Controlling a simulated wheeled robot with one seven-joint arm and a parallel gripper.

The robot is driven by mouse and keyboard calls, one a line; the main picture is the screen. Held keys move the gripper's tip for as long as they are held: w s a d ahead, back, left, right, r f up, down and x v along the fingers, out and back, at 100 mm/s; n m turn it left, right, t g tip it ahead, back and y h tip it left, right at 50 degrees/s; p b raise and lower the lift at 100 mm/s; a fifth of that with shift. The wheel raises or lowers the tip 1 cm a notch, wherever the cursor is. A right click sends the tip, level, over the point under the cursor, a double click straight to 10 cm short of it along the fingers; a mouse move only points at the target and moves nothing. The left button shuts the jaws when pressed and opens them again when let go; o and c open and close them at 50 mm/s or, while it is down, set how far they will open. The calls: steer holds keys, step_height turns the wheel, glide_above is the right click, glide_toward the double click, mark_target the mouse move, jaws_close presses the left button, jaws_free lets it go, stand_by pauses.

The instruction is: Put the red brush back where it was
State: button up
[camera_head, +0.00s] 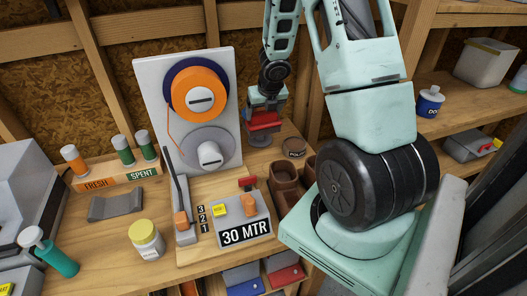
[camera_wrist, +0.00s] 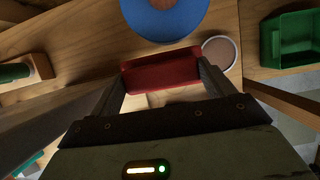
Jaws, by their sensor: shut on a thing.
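My gripper (camera_head: 263,113) is shut on the red brush (camera_head: 265,122), near the back of the wooden bench, right of the spool panel. In the wrist view the brush (camera_wrist: 160,70) lies crosswise between the two fingers. A dark rounded shape (camera_head: 259,140) shows just below it; I cannot tell whether it is part of the brush or a separate thing. A round polish tin (camera_head: 294,147) stands on the bench to the right of the brush. The tin also shows in the wrist view (camera_wrist: 222,53), close to the brush's right end.
The white panel (camera_head: 150,90) with an orange spool (camera_head: 198,94) stands left of my gripper. Brown boots (camera_head: 285,172) stand in front of the tin. A grey box labelled 30 MTR (camera_head: 243,218) is nearer. A green bin (camera_wrist: 293,40) shows at right in the wrist view.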

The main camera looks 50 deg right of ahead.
mark_target(269, 123)
step_height(269, 123, down, 13)
steer(key=b, duration=0.9)
steer(key=shift+r+b, duration=0.2)
steer(key=shift+b, duration=0.15)
steer(key=shift+f, duration=0.1)
steer(key=o, duration=1.2)
steer(key=shift+s+r+p, duration=0.1)
steer(key=shift+r+p, duration=0.2)
steer(key=shift+r, duration=0.15)
steer(key=p+v, duration=0.6)
steer(key=v, duration=0.5)
steer(key=shift+a+r, duration=0.15)
steer(key=shift+r, duration=0.05)
steer(key=shift+s, duration=0.1)
